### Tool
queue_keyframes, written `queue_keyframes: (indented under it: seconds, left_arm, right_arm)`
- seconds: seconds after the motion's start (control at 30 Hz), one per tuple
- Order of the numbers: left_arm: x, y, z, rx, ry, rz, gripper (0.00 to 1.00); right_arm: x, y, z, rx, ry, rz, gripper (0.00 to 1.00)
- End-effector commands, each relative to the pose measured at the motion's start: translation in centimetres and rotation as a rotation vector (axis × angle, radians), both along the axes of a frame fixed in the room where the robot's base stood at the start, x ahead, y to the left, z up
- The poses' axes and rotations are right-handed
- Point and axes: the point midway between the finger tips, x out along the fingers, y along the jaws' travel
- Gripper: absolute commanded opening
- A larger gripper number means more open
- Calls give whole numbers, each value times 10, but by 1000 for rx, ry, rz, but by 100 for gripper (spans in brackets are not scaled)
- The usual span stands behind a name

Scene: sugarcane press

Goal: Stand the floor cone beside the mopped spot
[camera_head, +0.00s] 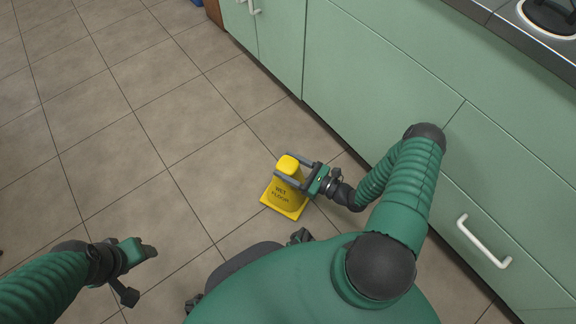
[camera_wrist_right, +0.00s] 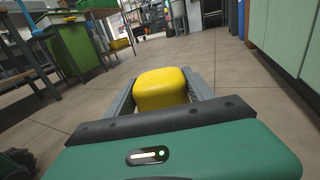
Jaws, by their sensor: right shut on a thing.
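The yellow floor cone (camera_head: 283,190), marked "WET FLOOR", stands upright or nearly so by the green cabinets. I cannot tell whether its base touches the tiles. My right gripper (camera_head: 287,172) is shut on the cone's upper part from the right side. In the right wrist view the rounded yellow cone top (camera_wrist_right: 162,88) sits between the two grey fingers. My left gripper (camera_head: 150,250) hangs empty over the floor at the lower left; its finger gap does not show clearly. I cannot make out a mopped spot on the tiles.
Green cabinets (camera_head: 375,70) with white handles line the right side, close to my right arm. The tiled floor (camera_head: 130,130) to the left is clear. The right wrist view shows a green bin (camera_wrist_right: 75,50) and metal tables farther off.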

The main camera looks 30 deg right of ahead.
Motion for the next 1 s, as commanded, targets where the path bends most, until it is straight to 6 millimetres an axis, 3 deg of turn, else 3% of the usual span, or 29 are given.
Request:
queue_keyframes:
  seconds: [0.17, 0.2, 0.33, 0.73, 1.0]
  left_arm:
    - [0, 0, -1, 0, -1, 0, 58]
    - [0, 0, 0, 0, 0, 0, 58]
    - [0, 0, 0, 0, -1, 0, 58]
    - [0, 0, 6, 0, 0, 0, 58]
    - [0, 0, 35, 0, -1, 0, 58]
  right_arm:
    - [0, 0, -2, 1, -2, -1, 0]
    - [0, 0, -2, 1, 0, 0, 65]
    - [0, -1, -2, 2, 1, 0, 82]
    - [-6, -4, 3, 1, 0, -2, 83]
    - [-64, -34, 5, 1, 2, -5, 83]
